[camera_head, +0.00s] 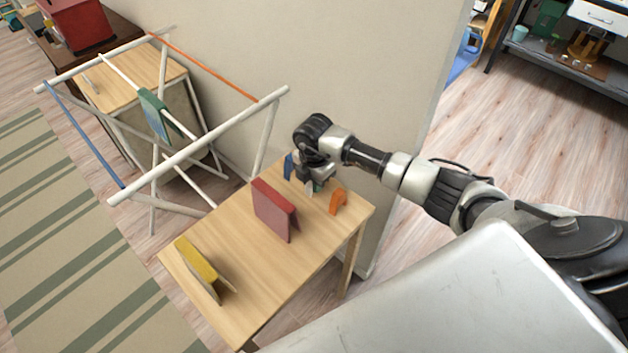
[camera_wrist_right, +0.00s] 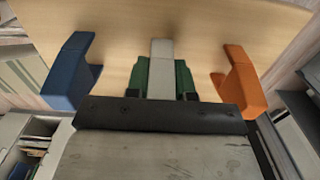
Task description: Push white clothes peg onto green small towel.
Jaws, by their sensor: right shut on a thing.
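The white clothes peg (camera_wrist_right: 161,68) is between the green-padded fingers of my right gripper (camera_wrist_right: 163,85), which is shut on it. In the head view my right gripper (camera_head: 316,184) is low over the far end of the wooden table (camera_head: 250,285), hiding part of the white peg (camera_head: 309,187). I cannot tell whether the peg touches the tabletop. The green small towel (camera_head: 154,113) hangs over a white rail of the drying rack (camera_head: 190,150), to the left of the gripper. My left gripper is not in view.
A blue peg (camera_wrist_right: 71,73) and an orange peg (camera_wrist_right: 238,78) stand on either side of the gripper. A red folded cloth (camera_head: 272,206) and a yellow one (camera_head: 198,265) stand on the table. A wall (camera_head: 300,60) is behind. The striped rug (camera_head: 70,240) is clear.

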